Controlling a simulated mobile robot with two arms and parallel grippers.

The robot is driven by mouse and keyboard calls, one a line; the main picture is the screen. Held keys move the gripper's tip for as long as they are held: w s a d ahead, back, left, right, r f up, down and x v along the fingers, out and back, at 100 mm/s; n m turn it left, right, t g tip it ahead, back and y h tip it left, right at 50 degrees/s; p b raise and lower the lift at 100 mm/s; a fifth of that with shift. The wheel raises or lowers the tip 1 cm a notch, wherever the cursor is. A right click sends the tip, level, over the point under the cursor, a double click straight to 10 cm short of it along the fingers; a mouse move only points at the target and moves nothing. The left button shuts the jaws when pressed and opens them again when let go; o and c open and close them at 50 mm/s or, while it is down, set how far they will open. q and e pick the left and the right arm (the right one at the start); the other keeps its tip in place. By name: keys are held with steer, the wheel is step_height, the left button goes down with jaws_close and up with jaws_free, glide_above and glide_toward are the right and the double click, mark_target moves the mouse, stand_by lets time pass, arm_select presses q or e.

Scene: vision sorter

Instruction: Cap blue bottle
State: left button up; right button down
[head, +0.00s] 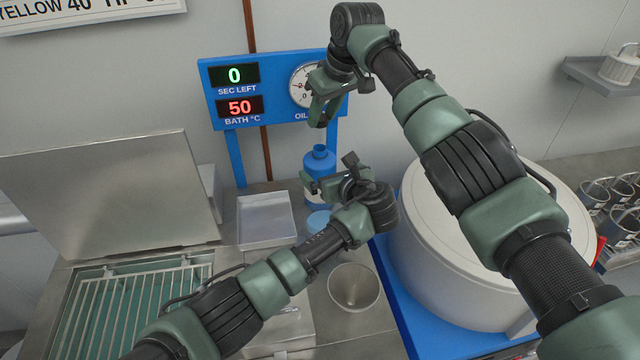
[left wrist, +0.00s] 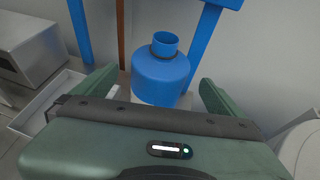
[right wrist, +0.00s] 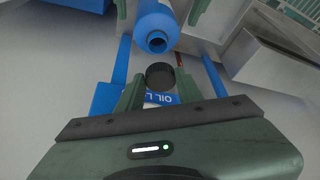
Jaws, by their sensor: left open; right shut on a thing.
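The blue bottle (head: 320,163) stands upright with its neck open, below the blue display panel. It also shows in the left wrist view (left wrist: 160,78) and the right wrist view (right wrist: 156,22). My left gripper (head: 326,184) is open at the bottle, with a finger on either side of its body; I cannot tell whether they touch it. My right gripper (head: 322,108) is higher up and shut on a dark cap (right wrist: 160,76). The cap is apart from the bottle's mouth. In the head view the cap is hidden or too small to make out.
A blue panel (head: 222,112) with displays and a gauge stands behind. A metal tray (head: 265,218) is left of the bottle. A steel cup (head: 354,287) stands in front. A large white drum (head: 440,260) is at right, a lidded bath with a rack (head: 130,300) at left.

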arm_select(q)
steer(key=x, duration=0.6)
steer(key=shift+w+a+f, duration=0.1)
steer(key=shift+w+a, duration=0.05)
steer(key=shift+w, duration=0.05)
steer(key=c, duration=2.1)
arm_select(e)
glide_above(320, 148)
steer(key=shift+s+d+f, duration=0.1)
steer(key=shift+f, duration=0.75)
steer(key=shift+s+d+f, duration=0.15)
steer(key=shift+f, duration=0.65)
steer(key=shift+s+d+f, duration=0.1)
steer(key=shift+f, duration=0.75)
steer(key=shift+f, duration=0.9)
arm_select(q)
jaws_close()
arm_select(e)
steer(key=shift+f, duration=0.55)
